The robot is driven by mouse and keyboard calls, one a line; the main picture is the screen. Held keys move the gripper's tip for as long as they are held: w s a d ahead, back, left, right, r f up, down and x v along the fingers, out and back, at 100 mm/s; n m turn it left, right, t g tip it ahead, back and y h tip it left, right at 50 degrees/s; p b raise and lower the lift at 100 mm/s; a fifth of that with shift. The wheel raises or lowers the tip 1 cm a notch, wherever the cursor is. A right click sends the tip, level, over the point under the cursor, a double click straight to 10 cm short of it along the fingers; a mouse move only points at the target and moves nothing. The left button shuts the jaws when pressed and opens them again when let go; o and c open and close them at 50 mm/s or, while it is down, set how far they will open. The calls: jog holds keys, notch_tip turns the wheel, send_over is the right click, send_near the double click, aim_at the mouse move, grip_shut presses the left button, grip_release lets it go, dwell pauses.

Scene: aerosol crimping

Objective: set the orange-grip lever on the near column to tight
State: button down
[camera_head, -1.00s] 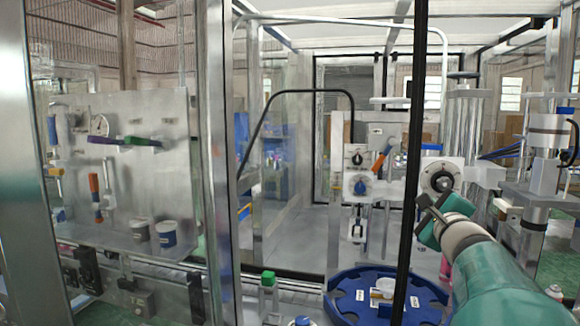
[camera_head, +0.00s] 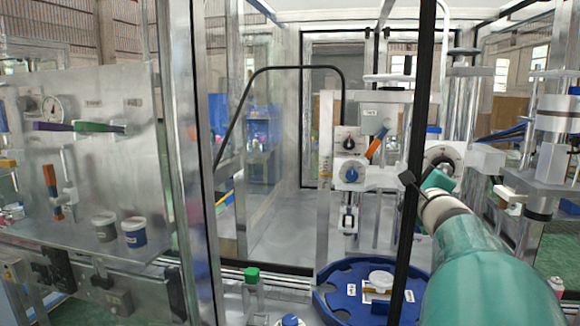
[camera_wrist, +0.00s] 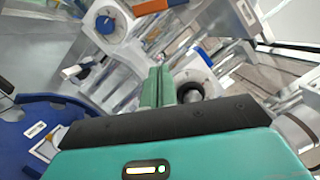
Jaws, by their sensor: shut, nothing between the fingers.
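The orange-grip lever (camera_head: 378,149) is on the metal column right of centre, tilted with its upper end to the right. It stands beside a black knob and above a blue knob (camera_head: 351,174). In the wrist view an orange piece (camera_wrist: 153,6) shows at the top edge, beside the blue knob on its white dial (camera_wrist: 105,24). My gripper (camera_head: 437,181) is to the right of and below the lever, apart from it and partly behind a black post. In the wrist view my green fingers (camera_wrist: 158,86) are shut together with nothing between them.
A black upright post (camera_head: 420,130) stands in front of the column. A blue round tray (camera_head: 335,300) lies below. Another orange-handled lever (camera_head: 51,180) is on the left panel (camera_head: 100,90). A round dial (camera_head: 444,159) is behind my gripper. Open floor lies left of the column.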

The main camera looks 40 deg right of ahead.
aim_at(379, 138)
jog(key=w+d+r, duration=0.2)
jog(key=w+r, duration=0.1)
jog(key=w, duration=0.6)
jog(key=shift+w+d, duration=0.2)
jog(key=shift+d, duration=0.1)
jog(key=shift+w+a+r, duration=0.1)
jog(key=shift+w+a, duration=0.05)
jog(key=shift+a, duration=0.05)
